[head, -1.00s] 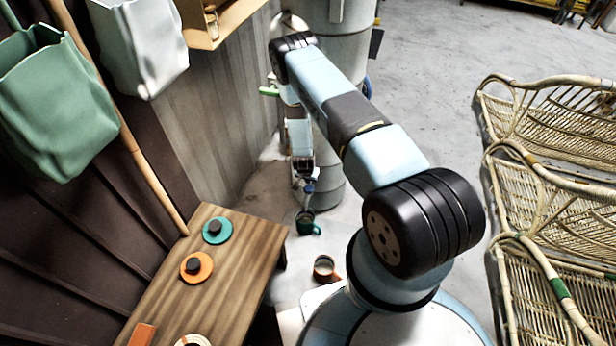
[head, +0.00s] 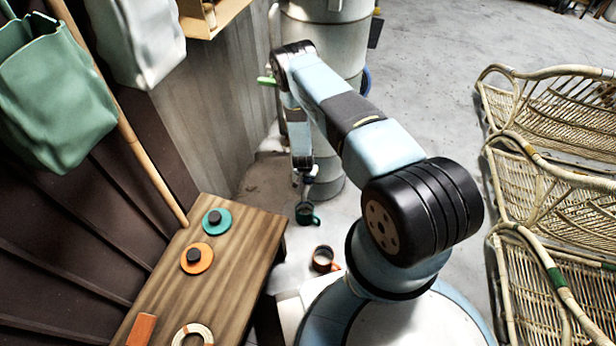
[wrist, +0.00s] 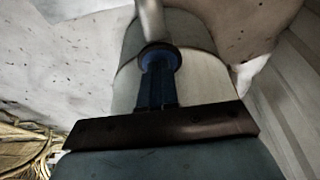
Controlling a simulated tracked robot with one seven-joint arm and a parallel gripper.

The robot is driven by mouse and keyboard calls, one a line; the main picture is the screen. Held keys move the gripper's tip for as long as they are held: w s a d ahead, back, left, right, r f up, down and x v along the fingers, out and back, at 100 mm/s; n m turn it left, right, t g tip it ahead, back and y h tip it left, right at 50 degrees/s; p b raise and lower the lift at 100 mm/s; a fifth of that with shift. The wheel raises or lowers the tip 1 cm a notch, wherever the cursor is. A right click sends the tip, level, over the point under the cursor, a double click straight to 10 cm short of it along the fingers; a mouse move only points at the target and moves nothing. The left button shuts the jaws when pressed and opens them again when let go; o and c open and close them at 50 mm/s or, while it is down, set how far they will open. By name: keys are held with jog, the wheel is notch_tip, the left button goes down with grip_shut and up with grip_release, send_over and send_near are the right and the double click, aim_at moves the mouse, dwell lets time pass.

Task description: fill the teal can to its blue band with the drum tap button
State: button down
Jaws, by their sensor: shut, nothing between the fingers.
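The teal can (head: 306,214) stands upright on the floor at the foot of the grey drum (head: 331,30), its handle to the right. Its opening looks dark; I cannot make out its blue band or the water level. My gripper (head: 308,186) is low by the drum, just above the can in the picture, with its tips shut and empty. In the wrist view a blue round-ended part (wrist: 159,62) lies at the fingertips before the pale drum (wrist: 205,85), under a grey pipe. I cannot tell whether the tips touch the tap button.
An orange can (head: 324,260) stands on the floor nearer me. A wooden bench (head: 235,275) at left carries a teal disc (head: 216,221), an orange disc (head: 197,258) and an orange block (head: 141,330). Rattan seats (head: 560,190) line the right.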

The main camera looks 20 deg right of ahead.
jog(key=shift+s+f, duration=0.2)
jog(key=shift+f, duration=0.6)
jog(key=shift+w, duration=0.1)
jog(key=shift+r, duration=0.1)
dwell(1.7)
jog(key=shift+r, duration=0.15)
jog(key=v, duration=0.8)
jog(key=shift+w, duration=0.1)
dwell(0.3)
